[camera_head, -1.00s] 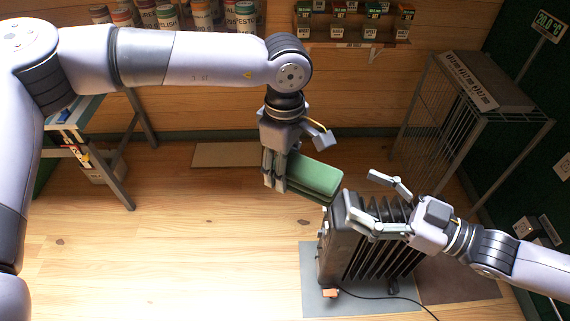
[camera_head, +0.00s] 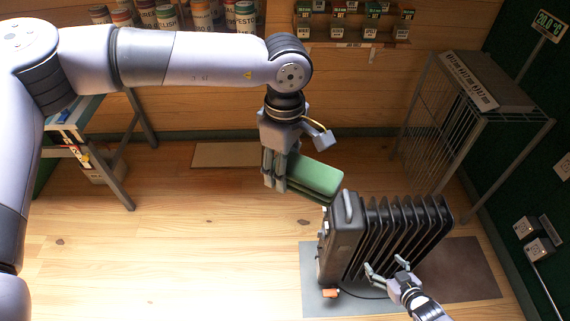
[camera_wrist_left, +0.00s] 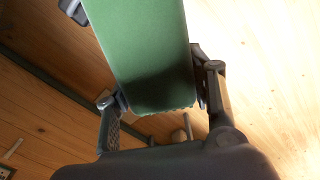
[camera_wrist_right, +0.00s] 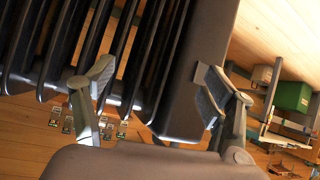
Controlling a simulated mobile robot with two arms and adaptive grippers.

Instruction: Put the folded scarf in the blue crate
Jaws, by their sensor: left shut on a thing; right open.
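The folded scarf (camera_head: 317,176) is a thick green bundle. My left gripper (camera_head: 274,178) is shut on its left end and holds it up in front of the back wall, just left of the black heater. In the left wrist view the scarf (camera_wrist_left: 150,55) lies between both fingers and extends away from them. My right gripper (camera_head: 387,268) is open and empty, low at the front right of the heater; its spread fingers also show in the right wrist view (camera_wrist_right: 155,95). I cannot make out the blue crate for certain in any view.
A black ribbed heater (camera_head: 345,240) stands on a grey mat (camera_head: 462,262), its cable on the floor. A wire rack (camera_head: 500,105) stands at the back right. A table (camera_head: 115,105), partly hidden by my left arm, is at the left. The floor (camera_head: 190,240) between is clear.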

